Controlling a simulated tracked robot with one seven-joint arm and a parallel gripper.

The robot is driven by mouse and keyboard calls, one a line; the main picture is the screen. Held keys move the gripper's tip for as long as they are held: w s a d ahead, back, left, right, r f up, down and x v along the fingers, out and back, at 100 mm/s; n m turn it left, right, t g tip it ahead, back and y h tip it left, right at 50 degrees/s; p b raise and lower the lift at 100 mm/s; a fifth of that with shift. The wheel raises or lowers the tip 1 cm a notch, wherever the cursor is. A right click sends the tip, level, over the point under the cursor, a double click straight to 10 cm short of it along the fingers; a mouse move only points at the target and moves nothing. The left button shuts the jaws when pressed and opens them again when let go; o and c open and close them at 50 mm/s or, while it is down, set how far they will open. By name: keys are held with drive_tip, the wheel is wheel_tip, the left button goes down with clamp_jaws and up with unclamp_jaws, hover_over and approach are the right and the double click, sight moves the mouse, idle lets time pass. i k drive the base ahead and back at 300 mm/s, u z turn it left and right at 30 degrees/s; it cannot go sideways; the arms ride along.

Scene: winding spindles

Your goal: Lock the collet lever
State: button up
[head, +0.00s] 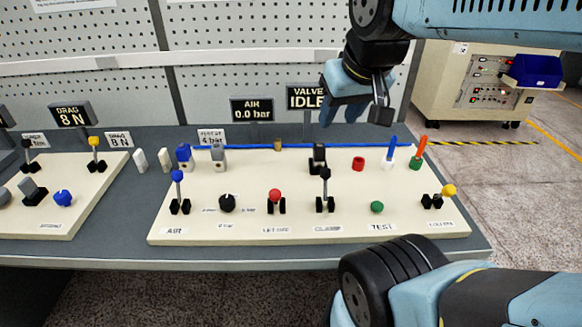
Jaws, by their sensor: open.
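The collet lever (449,191) has a yellow ball and sits in a black bracket at the right end of the long cream panel (300,232). Its ball leans to the right of the bracket, low over the panel. The small label (440,224) below it is blurred but looks like COLLET. My gripper (364,108) hangs above the back of the panel, up and to the left of the yellow lever, clear of it. It is open and its jaws look empty.
The panel also holds a blue-ball lever (178,177), a red-ball lever (275,195), a black-ball lever (325,174) and a green button (377,207). A display (307,98) reads VALVE IDLE.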

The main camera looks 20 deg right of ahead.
sight(449, 190)
drive_tip(key=z, duration=0.15)
drive_tip(key=k, duration=0.45)
drive_tip(key=z, duration=0.8)
drive_tip(key=i, duration=0.45)
drive_tip(key=z, duration=1.05)
drive_tip(key=k, duration=0.2)
drive_tip(key=u, duration=0.2)
